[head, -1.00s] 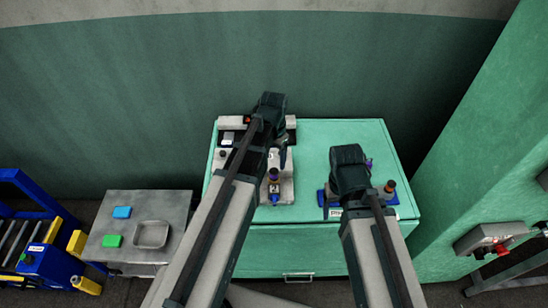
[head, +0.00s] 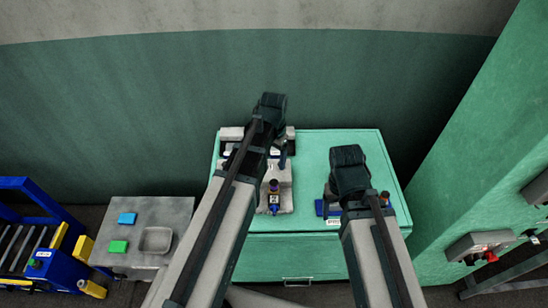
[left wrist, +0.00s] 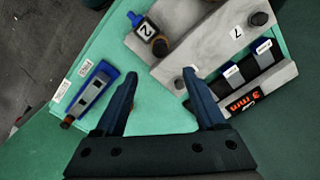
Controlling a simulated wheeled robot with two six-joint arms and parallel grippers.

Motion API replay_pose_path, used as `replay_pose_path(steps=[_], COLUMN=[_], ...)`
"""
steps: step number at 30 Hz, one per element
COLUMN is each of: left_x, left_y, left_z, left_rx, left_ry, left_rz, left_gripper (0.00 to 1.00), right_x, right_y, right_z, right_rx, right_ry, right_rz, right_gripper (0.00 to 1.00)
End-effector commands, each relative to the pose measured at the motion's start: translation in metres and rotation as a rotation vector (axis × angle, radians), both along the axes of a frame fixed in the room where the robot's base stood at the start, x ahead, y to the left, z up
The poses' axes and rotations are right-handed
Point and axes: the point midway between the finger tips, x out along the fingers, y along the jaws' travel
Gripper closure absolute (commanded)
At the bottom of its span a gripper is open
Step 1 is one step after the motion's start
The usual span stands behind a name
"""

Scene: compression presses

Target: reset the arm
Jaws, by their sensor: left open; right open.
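My left gripper (head: 283,150) hangs above the back left of the green cabinet (head: 315,247), over a grey press unit (head: 283,200). In the left wrist view its two fingers (left wrist: 160,98) are spread apart with nothing between them. My right gripper (head: 330,193) is above the cabinet's right side, near a blue device (head: 319,208). Its fingers are mostly hidden, and I see nothing held.
At the left stands a grey table (head: 182,212) with a blue block (head: 127,218), a green block (head: 118,246) and a shallow tray (head: 156,240). A blue-framed roller conveyor (head: 35,245) is beside it. A tall green housing (head: 470,170) rises at the right.

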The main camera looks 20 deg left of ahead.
Motion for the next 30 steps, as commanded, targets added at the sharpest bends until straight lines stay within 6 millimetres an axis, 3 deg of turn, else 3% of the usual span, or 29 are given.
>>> replay_pose_path(steps=[8,11,16,21,25,30], left_x=[-0.002,-0.023,-0.086,-0.131,-0.144,-0.143], left_y=[-0.002,-0.021,-0.07,-0.097,-0.104,-0.105], left_z=[-0.002,-0.016,-0.048,-0.066,-0.069,-0.068], left_rx=[0.001,0.012,0.057,0.095,0.109,0.111], left_ry=[0.001,0.007,0.021,0.021,0.02,0.02], left_rz=[0.0,0.003,0.031,0.063,0.076,0.081], left_gripper=[0.28,0.28,0.28,0.28,0.28,0.28], right_x=[0.0,0.0,0.0,0.0,0.0,0.0], right_y=[0.0,0.0,0.0,0.0,0.0,0.0], right_z=[-0.002,-0.016,-0.048,-0.067,-0.07,-0.069], right_rx=[0.0,0.0,-0.001,-0.001,-0.001,-0.001], right_ry=[0.0,0.0,0.0,0.0,0.0,0.0], right_rz=[0.0,0.001,0.003,0.005,0.006,0.006], right_gripper=[0.28,0.28,0.28,0.28,0.28,0.28])
